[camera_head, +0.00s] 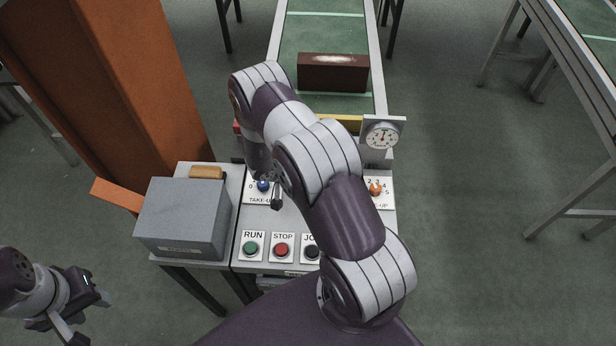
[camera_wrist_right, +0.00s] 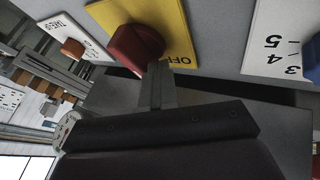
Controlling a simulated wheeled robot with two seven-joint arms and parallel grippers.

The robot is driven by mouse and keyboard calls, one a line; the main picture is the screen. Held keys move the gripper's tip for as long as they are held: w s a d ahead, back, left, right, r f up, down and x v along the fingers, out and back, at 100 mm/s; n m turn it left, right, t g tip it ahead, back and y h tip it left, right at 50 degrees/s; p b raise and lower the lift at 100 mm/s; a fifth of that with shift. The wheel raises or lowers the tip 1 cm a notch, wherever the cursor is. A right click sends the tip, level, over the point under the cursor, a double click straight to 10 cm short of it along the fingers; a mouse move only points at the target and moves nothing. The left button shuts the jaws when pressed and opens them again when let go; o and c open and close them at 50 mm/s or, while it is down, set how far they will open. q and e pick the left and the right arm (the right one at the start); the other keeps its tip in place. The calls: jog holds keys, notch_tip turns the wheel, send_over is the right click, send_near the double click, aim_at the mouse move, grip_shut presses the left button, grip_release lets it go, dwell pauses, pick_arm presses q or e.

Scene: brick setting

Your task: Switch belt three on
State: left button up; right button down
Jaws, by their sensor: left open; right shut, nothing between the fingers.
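A red switch knob (camera_wrist_right: 135,48) sits on a yellow plate (camera_wrist_right: 179,22) in the right wrist view. "OFF" is printed beside the knob; I cannot tell its setting. My right gripper (camera_wrist_right: 157,72) is shut and empty, its tip right at the knob; whether they touch is unclear. In the head view the right gripper (camera_head: 277,203) shows as a dark tip over the console (camera_head: 240,225), and my arm hides the switch. My left gripper (camera_head: 88,318) is open and empty at the lower left, away from the console. A belt (camera_head: 325,35) carries a dark red brick (camera_head: 333,72).
Blue (camera_head: 263,185) and orange (camera_head: 375,188) take-up knobs flank the hidden switch. Green RUN (camera_head: 250,248), red STOP (camera_head: 282,250) and a dark button (camera_head: 312,252) line the front. A grey box (camera_head: 183,218) stands left, near an orange column (camera_head: 110,80). A gauge (camera_head: 382,137) stands right.

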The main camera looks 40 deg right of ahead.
jog(key=m, duration=0.1)
jog(key=m+g, duration=0.1)
jog(key=d+m+g, duration=0.1)
jog(key=shift+w+p, duration=0.25)
jog(key=shift+p, duration=0.15)
jog(key=shift+d, duration=0.9)
jog(key=b+v, duration=0.1)
jog(key=v, duration=1.1)
jog(key=shift+w+r+b, duration=0.2)
jog(key=shift+r+b, duration=0.2)
